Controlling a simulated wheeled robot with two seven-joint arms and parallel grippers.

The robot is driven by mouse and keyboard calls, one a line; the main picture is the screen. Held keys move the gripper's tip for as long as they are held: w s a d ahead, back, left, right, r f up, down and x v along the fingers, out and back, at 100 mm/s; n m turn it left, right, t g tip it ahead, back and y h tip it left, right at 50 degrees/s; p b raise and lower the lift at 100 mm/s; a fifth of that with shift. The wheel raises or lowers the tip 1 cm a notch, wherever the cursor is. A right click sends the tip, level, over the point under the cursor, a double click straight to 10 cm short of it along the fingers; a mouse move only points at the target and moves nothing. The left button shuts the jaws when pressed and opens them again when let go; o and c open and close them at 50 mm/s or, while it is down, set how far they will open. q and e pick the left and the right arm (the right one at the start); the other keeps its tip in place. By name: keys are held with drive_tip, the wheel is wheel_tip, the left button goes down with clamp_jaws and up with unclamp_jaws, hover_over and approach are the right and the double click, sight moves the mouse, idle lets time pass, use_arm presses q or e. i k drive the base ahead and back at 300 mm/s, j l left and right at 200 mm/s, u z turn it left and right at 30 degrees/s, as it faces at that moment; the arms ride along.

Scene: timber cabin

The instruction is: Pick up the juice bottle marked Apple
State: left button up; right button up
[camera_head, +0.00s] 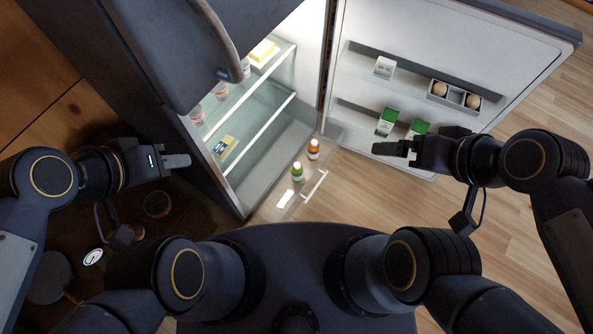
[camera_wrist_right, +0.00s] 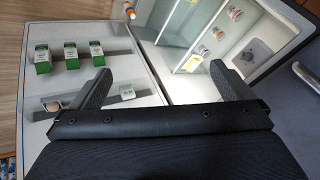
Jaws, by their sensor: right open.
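Two small juice bottles stand low at the front of the open fridge, in its clear bottom drawer: a green one with a white cap (camera_head: 296,171) and an orange one with a white cap (camera_head: 313,149). Their labels are too small to read, so I cannot tell which is marked Apple. An orange bottle also shows at the top of the right wrist view (camera_wrist_right: 129,11). My left gripper (camera_head: 178,161) is left of the fridge opening, seen edge-on, away from both bottles. My right gripper (camera_head: 388,149) is open and empty, right of the bottles by the door; its spread fingers show in the wrist view (camera_wrist_right: 162,82).
Glass shelves (camera_head: 254,86) hold jars and packets. Wooden floor (camera_head: 510,190) is clear at right.

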sight(296, 169)
drive_tip(key=k, duration=0.35)
drive_tip(key=k+u, duration=0.1)
drive_tip(key=u, duration=0.4)
drive_tip(key=k+u, duration=0.1)
drive_tip(key=u, duration=0.35)
drive_tip(key=k+j+u, duration=0.1)
drive_tip(key=u, duration=0.4)
drive_tip(key=l+u, duration=0.4)
drive_tip(key=l, duration=1.85)
